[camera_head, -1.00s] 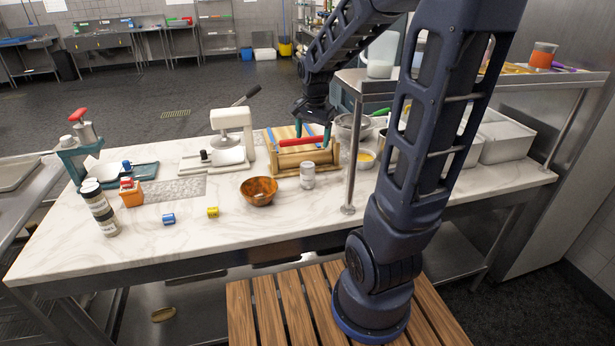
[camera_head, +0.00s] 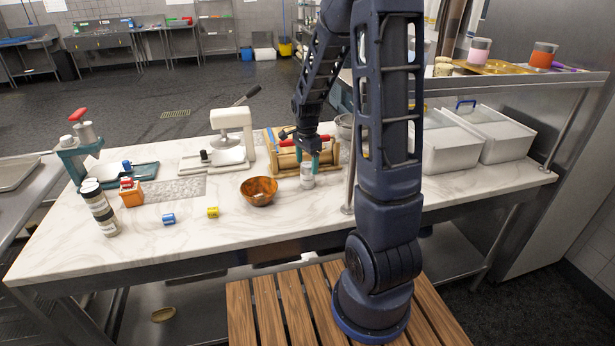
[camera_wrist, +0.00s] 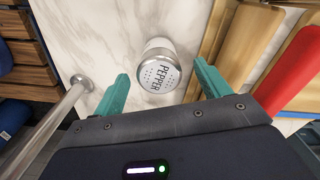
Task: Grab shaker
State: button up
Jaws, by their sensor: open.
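The shaker (camera_head: 307,177) stands upright on the marble table, in front of the wooden press with the red roller handle. In the wrist view its silver top (camera_wrist: 160,73) reads "PEPPER" and has small holes. My gripper (camera_head: 307,162) is over the shaker, seen from the body camera, with its teal fingers near the shaker's top. In the wrist view the gripper (camera_wrist: 158,80) is open, with one finger on each side of the shaker top and a visible gap to each.
The wooden press (camera_head: 285,162) is close behind the shaker. A metal shelf post (camera_head: 349,188) stands to its right. An orange-brown bowl (camera_head: 259,191) is to its left. Blue (camera_head: 168,218) and yellow (camera_head: 213,212) small items lie farther left.

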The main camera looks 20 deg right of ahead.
aim_at(307, 174)
jog(key=shift+f, duration=3)
jog(key=c, duration=1.2)
jog(key=shift+o, duration=0.2)
jog(key=shift+r, duration=0.15)
